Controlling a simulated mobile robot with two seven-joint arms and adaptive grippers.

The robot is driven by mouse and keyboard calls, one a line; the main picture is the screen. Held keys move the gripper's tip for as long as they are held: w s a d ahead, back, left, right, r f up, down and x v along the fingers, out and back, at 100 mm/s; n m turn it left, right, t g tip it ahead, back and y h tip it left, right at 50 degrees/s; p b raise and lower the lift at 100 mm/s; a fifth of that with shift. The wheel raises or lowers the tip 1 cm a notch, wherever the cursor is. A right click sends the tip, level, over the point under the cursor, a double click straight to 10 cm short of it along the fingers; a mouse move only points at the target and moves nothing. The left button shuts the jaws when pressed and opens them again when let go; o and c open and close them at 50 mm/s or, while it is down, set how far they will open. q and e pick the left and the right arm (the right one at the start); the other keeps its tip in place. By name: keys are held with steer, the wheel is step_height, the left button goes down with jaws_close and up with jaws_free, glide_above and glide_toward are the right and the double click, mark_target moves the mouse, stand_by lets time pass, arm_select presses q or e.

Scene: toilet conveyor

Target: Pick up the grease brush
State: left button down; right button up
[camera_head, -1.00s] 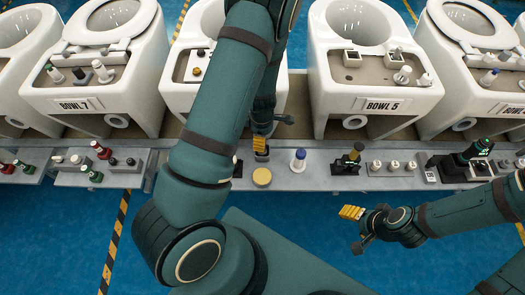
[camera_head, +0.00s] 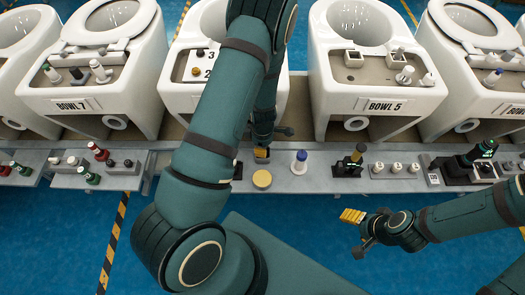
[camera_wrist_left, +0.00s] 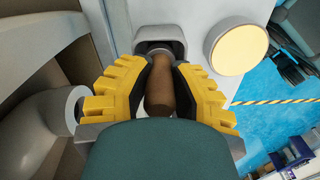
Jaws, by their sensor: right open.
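The grease brush shows in the left wrist view as a brown wooden handle (camera_wrist_left: 159,88), its far end in a grey holder (camera_wrist_left: 160,42). My left gripper (camera_wrist_left: 161,82) has its yellow fingers with dark pads close against both sides of the handle. In the head view my left gripper (camera_head: 261,153) is down at the grey ledge, with its arm hiding most of this area. The brush head is hidden in the holder. My right gripper (camera_head: 352,216) is open and empty over the blue floor, well away from the ledge.
A round yellow-topped container (camera_head: 262,179) stands on the ledge (camera_head: 325,184) close to my left gripper, and it also shows in the left wrist view (camera_wrist_left: 238,50). White toilet bowls (camera_head: 365,75) line the back.

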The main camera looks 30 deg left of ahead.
arm_select(q)
step_height(320, 180, up, 9)
steer(key=p, duration=0.3)
steer(key=shift+f, duration=0.1)
steer(key=shift+r+p, duration=0.3)
steer(key=shift+r, duration=0.35)
stand_by(1.4)
